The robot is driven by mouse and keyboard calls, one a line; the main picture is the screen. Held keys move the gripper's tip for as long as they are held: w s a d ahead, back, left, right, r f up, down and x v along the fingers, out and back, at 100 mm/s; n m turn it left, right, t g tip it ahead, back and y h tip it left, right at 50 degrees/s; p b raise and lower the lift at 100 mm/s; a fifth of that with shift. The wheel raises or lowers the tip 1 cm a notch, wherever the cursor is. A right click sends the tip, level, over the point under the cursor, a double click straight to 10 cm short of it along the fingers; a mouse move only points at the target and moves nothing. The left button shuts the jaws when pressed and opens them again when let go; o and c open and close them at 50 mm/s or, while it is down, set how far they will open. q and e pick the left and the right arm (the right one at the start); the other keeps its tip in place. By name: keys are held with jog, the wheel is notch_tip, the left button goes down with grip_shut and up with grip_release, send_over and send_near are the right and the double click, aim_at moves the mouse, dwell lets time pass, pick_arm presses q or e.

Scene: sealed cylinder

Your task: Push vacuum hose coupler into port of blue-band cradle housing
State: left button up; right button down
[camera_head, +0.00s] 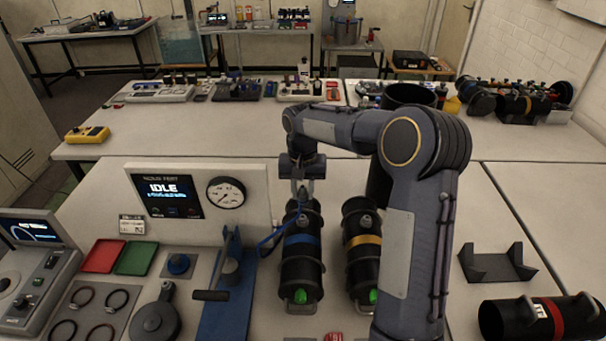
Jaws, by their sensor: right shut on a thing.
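The blue-band housing (299,273) is a black cylinder lying lengthwise at the middle of the bench, with a blue band around it and a green part at its near end. My right gripper (301,190) points down over the far end of this housing. It is shut on the hose coupler, which is small and mostly hidden by the fingers. A thin blue hose (268,243) runs from the gauge panel side up to the fingertips. The port is too small and covered to make out, so I cannot tell whether the coupler is seated. My left gripper is not in view.
A yellow-band cylinder (362,247) lies just right, close to my right arm. A red-band cylinder (553,318) and an empty black cradle (492,263) are further right. The gauge panel (198,205) with an IDLE display and a blue lever fixture (230,300) stand left.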

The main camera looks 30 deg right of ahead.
jog(key=shift+w+d, duration=0.15)
jog(key=shift+w, duration=0.1)
jog(key=shift+s+r, duration=0.2)
jog(key=shift+s, duration=0.05)
jog(key=shift+w+f, duration=0.1)
jog(key=shift+f, duration=0.25)
jog(key=shift+f+b, duration=2.25)
jog(key=shift+f, duration=0.4)
jog(key=c, duration=1.1)
grip_release()
jog(key=shift+o, duration=0.2)
